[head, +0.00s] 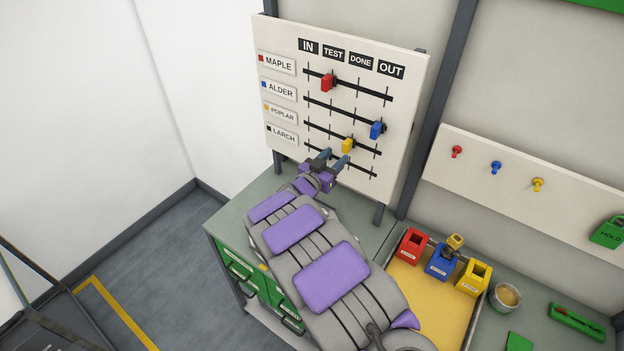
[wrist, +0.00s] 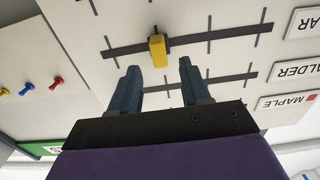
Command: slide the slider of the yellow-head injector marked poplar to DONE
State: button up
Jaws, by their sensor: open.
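The yellow slider (head: 347,146) sits on the POPLAR track of the white board (head: 285,48), at the third mark from the label side, under the DONE column. It also shows in the wrist view (wrist: 157,50), where the board appears upside down. The POPLAR label (head: 282,113) has a yellow square. My gripper (head: 333,158) is open and empty just below the slider in the head view. In the wrist view its fingertips (wrist: 159,66) stand apart, short of the slider, with clear space around the slider. My gripper hides part of the LARCH track.
The red slider (head: 327,82) is at TEST on MAPLE; the blue slider (head: 376,130) is at OUT on ALDER. A peg panel (head: 500,178) with coloured pegs hangs at right. Room in front of the board is clear.

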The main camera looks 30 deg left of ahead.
jog(key=s+a, duration=0.1)
jog(key=s, duration=1)
jog(key=shift+a+f+b, duration=0.15)
jog(key=shift+a+b, duration=0.15)
jog(key=shift+a, duration=0.1)
jog(key=w+d+r+n+g+y+b, duration=0.1)
jog(key=w+d+r+g+y+b, duration=0.1)
jog(key=w+d+g+y+b, duration=0.4)
jog(key=s+d+f+n+g, duration=0.1)
jog(key=s+d+g, duration=0.15)
jog(key=d, duration=0.55)
jog(key=s+d+f+g+h+b, duration=0.1)
jog(key=s+d+f+g+b, duration=0.1)
jog(key=s+d, duration=0.7)
jog(key=s+d+f+g+h+b, duration=0.1)
jog(key=s+d+f+g+b, duration=0.2)
jog(key=s+d, duration=0.7)
jog(key=s+d+f+g+h+b, duration=0.1)
jog(key=s+d+g, duration=0.5)
jog(key=s, duration=1.4)
jog(key=d+f+b, duration=0.1)
jog(key=d, duration=0.3)
jog(key=shift+d+f+b, duration=0.15)
jog(key=shift+f+b, duration=0.25)
jog(key=shift+w, duration=0.15)
